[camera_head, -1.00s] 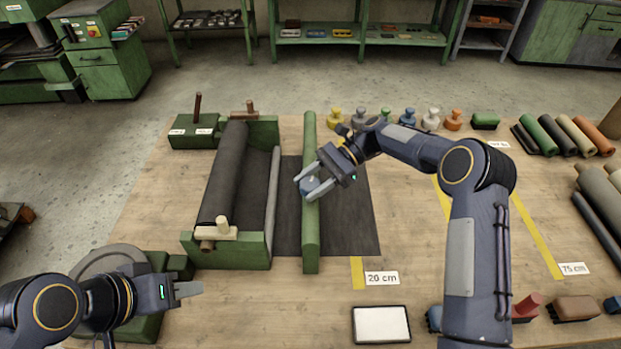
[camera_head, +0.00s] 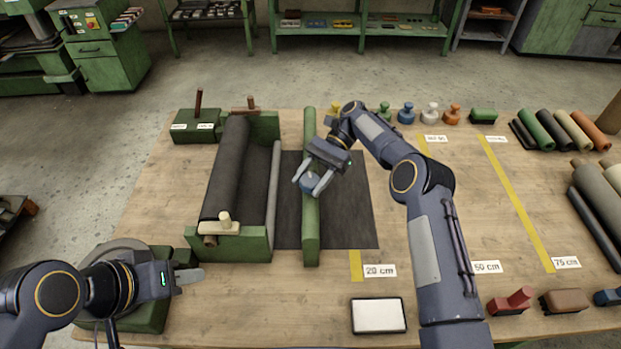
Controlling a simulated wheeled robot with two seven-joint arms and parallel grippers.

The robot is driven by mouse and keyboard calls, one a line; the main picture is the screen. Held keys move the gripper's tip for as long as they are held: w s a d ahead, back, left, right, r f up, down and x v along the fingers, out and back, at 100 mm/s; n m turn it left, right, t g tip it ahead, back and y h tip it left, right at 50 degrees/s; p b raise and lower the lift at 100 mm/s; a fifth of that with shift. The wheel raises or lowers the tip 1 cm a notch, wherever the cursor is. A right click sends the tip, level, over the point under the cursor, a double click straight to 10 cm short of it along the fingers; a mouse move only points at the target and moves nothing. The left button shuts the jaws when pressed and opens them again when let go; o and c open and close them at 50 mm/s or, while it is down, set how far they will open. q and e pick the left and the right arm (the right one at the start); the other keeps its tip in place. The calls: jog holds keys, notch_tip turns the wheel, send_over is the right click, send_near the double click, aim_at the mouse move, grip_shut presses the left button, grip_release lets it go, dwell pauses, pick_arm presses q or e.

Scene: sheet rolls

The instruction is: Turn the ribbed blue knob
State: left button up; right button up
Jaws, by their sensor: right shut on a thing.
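The blue knob (camera_head: 308,184) sits on top of the long green bar (camera_head: 310,225) that lies across the dark sheet. Its ribs are too small to make out. My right gripper (camera_head: 312,183) reaches in from the upper right, its two grey fingers on either side of the knob and shut on it. The fingers hide part of the knob's sides. My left gripper (camera_head: 190,275) is at the lower left, well away from the knob. Its fingers are seen edge-on, so I cannot tell whether they are apart.
A dark roll (camera_head: 226,170) lies in a green cradle left of the bar. Several coloured knob-like pieces, such as an orange one (camera_head: 452,115), stand along the back edge. A white tablet (camera_head: 379,315) lies at the front. Several rolls lie at the right.

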aim_at(311, 180)
jog(key=o, duration=1)
notch_tip(311, 180, up, 3)
jog(key=shift+f+p, duration=0.1)
jog(key=shift+p, duration=0.75)
jog(key=shift+s+r, duration=0.2)
jog(key=shift+r, duration=0.2)
jog(key=s+r+b, duration=0.1)
jog(key=s+r, duration=0.2)
jog(key=s, duration=0.1)
jog(key=s+r+b, duration=0.2)
jog(key=s+r, duration=0.1)
jog(key=s, duration=0.2)
jog(key=s+r+b, duration=0.2)
jog(key=s+r, duration=0.1)
jog(key=s, duration=0.1)
jog(key=shift+s+r, duration=0.2)
jog(key=shift+s, duration=0.15)
jog(key=shift+f, duration=0.1)
